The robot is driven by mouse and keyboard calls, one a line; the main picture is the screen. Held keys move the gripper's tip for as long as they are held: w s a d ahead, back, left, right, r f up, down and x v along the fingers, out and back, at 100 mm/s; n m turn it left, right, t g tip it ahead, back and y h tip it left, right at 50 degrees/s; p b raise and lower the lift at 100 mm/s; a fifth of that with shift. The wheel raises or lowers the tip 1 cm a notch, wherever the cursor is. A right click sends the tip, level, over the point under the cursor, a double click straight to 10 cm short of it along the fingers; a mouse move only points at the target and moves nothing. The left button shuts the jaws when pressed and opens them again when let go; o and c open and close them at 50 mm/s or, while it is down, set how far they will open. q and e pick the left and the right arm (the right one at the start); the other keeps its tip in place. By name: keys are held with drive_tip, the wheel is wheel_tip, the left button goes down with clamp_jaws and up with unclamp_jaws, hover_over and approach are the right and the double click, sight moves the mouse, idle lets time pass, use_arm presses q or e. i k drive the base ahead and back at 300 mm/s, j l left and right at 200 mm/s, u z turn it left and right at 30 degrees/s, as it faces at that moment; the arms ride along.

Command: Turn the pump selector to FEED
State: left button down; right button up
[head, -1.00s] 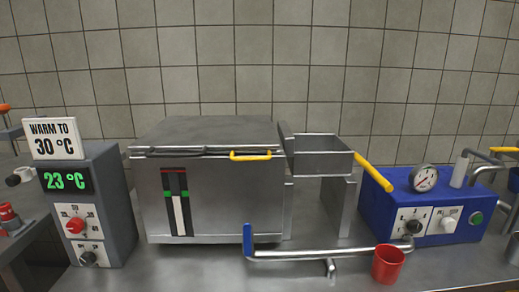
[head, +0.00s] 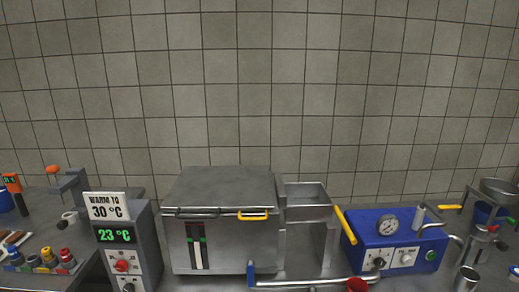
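The blue pump box (head: 385,230) stands on the steel counter at the right of the head view. A round gauge (head: 387,224) is on its top. Its front has two white panels, one with a black knob (head: 379,264) and one with a pale knob (head: 407,257), and a green button (head: 431,255) at the right. The panel lettering is too small to read, so I cannot tell which knob is the selector or where it points. Neither of my grippers is in view.
A steel tank (head: 220,240) with a yellow handle stands left of the pump. A grey control box (head: 147,250) reads 23 °C under a "WARM TO 30 °C" sign (head: 106,206). A steel cup (head: 466,279) is at right.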

sight(407, 261)
drive_tip(key=z, duration=1.6)
drive_tip(key=i+l, duration=0.2)
drive_tip(key=l, duration=0.15)
drive_tip(key=i+l, duration=0.45)
drive_tip(key=l, duration=0.25)
